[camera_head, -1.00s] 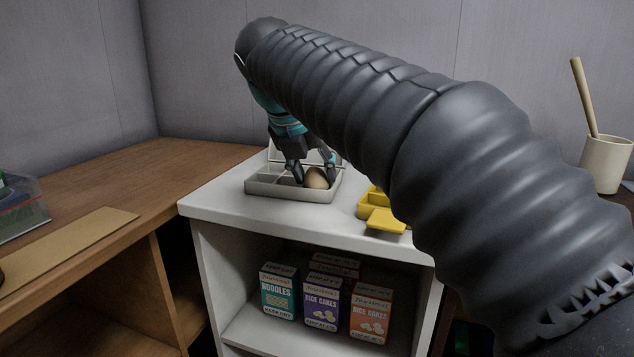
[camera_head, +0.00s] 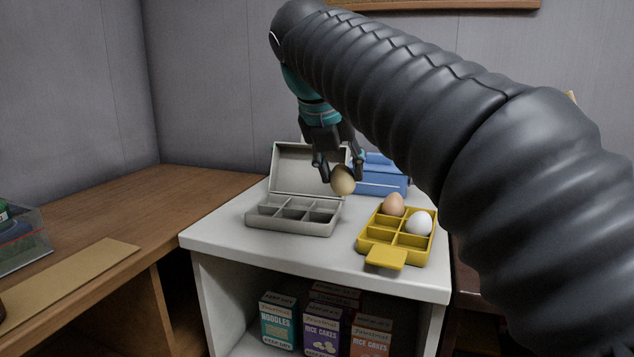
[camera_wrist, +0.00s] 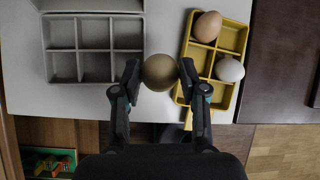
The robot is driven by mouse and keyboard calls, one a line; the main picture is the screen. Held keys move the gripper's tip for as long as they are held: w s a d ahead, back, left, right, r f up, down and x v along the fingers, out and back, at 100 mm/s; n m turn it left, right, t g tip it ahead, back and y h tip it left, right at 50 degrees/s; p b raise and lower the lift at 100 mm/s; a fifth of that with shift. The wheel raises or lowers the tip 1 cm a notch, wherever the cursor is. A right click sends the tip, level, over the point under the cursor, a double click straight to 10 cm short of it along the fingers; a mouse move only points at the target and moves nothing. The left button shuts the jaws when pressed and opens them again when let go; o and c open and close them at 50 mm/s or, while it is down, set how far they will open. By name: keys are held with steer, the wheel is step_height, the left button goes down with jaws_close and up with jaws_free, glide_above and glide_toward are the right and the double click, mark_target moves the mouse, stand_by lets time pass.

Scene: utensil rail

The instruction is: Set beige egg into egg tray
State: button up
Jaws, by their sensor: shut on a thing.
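My gripper (camera_head: 338,178) is shut on the beige egg (camera_head: 343,181) and holds it in the air between a grey box and a yellow tray. In the wrist view the egg (camera_wrist: 160,71) sits between the two fingertips. The yellow egg tray (camera_head: 376,246) is on the white counter to the right of the held egg. A brown egg (camera_head: 394,204) and a white egg (camera_head: 419,223) lie in its compartments; its other compartments look empty. The grey compartment box (camera_head: 290,229) stands open at left, its lid raised behind, and its compartments look empty.
A blue box (camera_head: 380,178) stands behind the yellow tray on the white counter (camera_head: 215,232). Several food cartons (camera_head: 320,325) are on the shelf below. A wooden desk (camera_head: 130,205) adjoins at left. The counter's front strip is bare.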

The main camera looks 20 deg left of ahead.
steer(key=shift+s+d+r+p, duration=0.7)
steer(key=shift+s+d+r, duration=0.25)
steer(key=shift+d+r, duration=2.35)
step_height(320, 180, down, 6)
steer(key=s+b, duration=0.2)
steer(key=b, duration=0.1)
steer(key=shift+s+a+f, duration=0.15)
steer(key=shift+s+f, duration=0.05)
steer(key=shift+s, duration=0.1)
steer(key=shift+w+p, duration=0.4)
steer(key=shift+p, duration=0.1)
steer(key=shift+f, duration=0.15)
steer(key=shift+f+b, duration=0.3)
steer(key=shift+f, duration=0.3)
steer(key=shift+f+b, duration=1.55)
steer(key=shift+f, duration=1.05)
